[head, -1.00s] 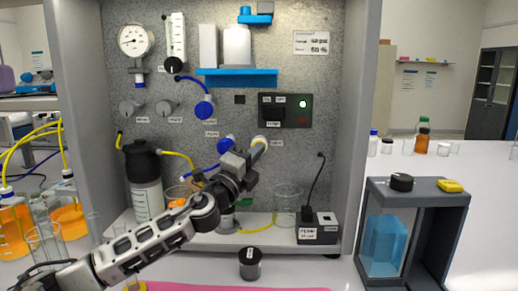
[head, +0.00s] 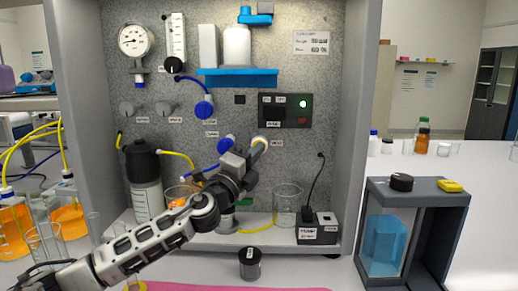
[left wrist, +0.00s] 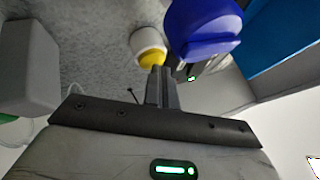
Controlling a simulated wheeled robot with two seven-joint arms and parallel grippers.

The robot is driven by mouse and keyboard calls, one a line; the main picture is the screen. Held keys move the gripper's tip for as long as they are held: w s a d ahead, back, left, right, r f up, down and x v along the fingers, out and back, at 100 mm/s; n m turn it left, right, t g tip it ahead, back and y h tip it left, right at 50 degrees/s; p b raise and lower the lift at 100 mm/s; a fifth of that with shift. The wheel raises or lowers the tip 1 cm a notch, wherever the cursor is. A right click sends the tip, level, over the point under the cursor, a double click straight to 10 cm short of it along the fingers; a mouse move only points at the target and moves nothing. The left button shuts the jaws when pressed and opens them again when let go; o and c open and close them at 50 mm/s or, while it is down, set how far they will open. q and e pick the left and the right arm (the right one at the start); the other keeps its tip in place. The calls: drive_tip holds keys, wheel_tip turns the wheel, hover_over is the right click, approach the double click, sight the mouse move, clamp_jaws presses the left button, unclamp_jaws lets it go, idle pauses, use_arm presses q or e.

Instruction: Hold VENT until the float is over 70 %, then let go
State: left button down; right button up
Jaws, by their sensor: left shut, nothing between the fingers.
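The white and yellow button (head: 259,140), with a small label to its right that I take as VENT, sits on the grey speckled panel. My left gripper (head: 254,152) is shut and empty, its fingertips at this button. In the left wrist view the shut fingers (left wrist: 161,86) overlap the yellow face of the button (left wrist: 150,47); I cannot tell whether it is pressed in. The clear flow tube (head: 177,37) with a black knob below stands upper left on the panel. Its float and scale are too small to read. My right gripper is not in view.
A blue valve handle (head: 226,144) is close to the gripper; a large blue knob (left wrist: 203,28) looms in the wrist view. A switch box (head: 285,110) with a green light is above right. A dark-capped bottle (head: 144,180) and beaker (head: 287,203) stand on the rig's shelf.

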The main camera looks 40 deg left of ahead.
use_arm(q)
drive_tip(key=shift+s+d+p, duration=0.3)
drive_tip(key=shift+s+d, duration=0.3)
drive_tip(key=shift+s, duration=0.15)
drive_tip(key=shift+s+d+p, duration=0.7)
drive_tip(key=shift+s+d, duration=0.9)
drive_tip(key=shift+s, duration=0.3)
